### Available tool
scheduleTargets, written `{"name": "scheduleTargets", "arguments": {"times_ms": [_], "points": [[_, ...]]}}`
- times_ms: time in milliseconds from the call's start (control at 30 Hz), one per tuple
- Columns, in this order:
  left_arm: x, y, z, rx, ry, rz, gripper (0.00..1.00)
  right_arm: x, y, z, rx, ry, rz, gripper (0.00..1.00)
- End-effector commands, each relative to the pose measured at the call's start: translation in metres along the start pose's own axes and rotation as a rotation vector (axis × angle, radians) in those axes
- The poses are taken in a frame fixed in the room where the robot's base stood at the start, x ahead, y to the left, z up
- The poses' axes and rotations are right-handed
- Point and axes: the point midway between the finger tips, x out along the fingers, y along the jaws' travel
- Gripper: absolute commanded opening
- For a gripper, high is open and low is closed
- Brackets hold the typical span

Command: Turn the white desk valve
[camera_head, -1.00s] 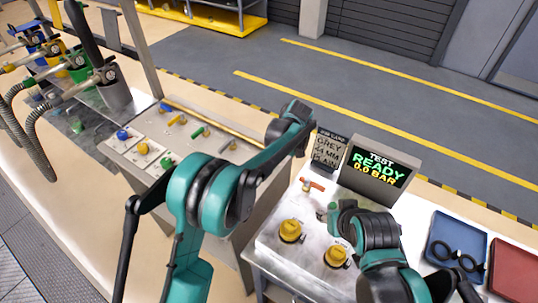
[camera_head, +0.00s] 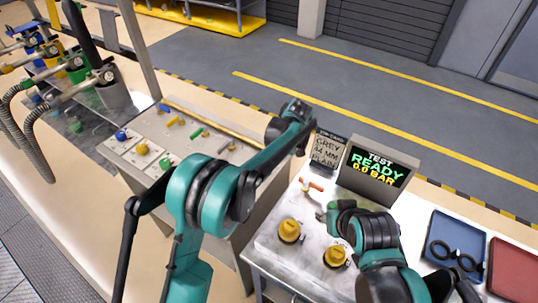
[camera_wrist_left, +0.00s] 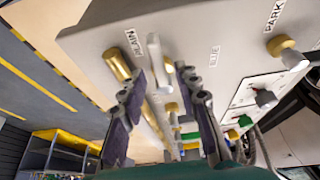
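The white desk valve (camera_wrist_left: 156,62) shows in the left wrist view as a pale lever standing on the grey panel, between and beyond my left gripper's fingertips. In the head view it is a small pale handle (camera_head: 229,145) at the right end of a row of blue, yellow and green levers. My left gripper (camera_wrist_left: 160,82) is open, its two dark fingers on either side of the lever's line; contact cannot be told.
A brass pipe (camera_wrist_left: 118,65) runs beside the levers. A knob (camera_wrist_left: 281,46) sits by the PARK label. The right console has yellow knobs (camera_head: 290,230), a red lever (camera_head: 313,185) and a display (camera_head: 376,170) reading READY, 0.0 BAR. Blue (camera_head: 441,231) and red trays (camera_head: 514,268) are at right.

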Motion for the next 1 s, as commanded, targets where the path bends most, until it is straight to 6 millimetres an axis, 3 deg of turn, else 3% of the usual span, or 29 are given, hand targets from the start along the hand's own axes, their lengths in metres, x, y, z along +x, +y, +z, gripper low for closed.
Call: {"name": "scheduleTargets", "arguments": {"times_ms": [500, 700, 1000], "points": [[-0.099, 0.001, 0.001, 0.001, 0.000, 0.000, 0.32, 0.000, 0.000, 0.000, 0.000, 0.000, 0.000, 0.40], [-0.114, 0.000, 0.001, 0.000, 0.000, 0.000, 0.32, 0.000, 0.000, 0.000, 0.000, 0.000, 0.000, 0.40], [-0.115, 0.000, 0.001, 0.000, 0.000, 0.000, 0.32, 0.000, 0.000, 0.000, 0.000, 0.000, 0.000, 0.40]]}}
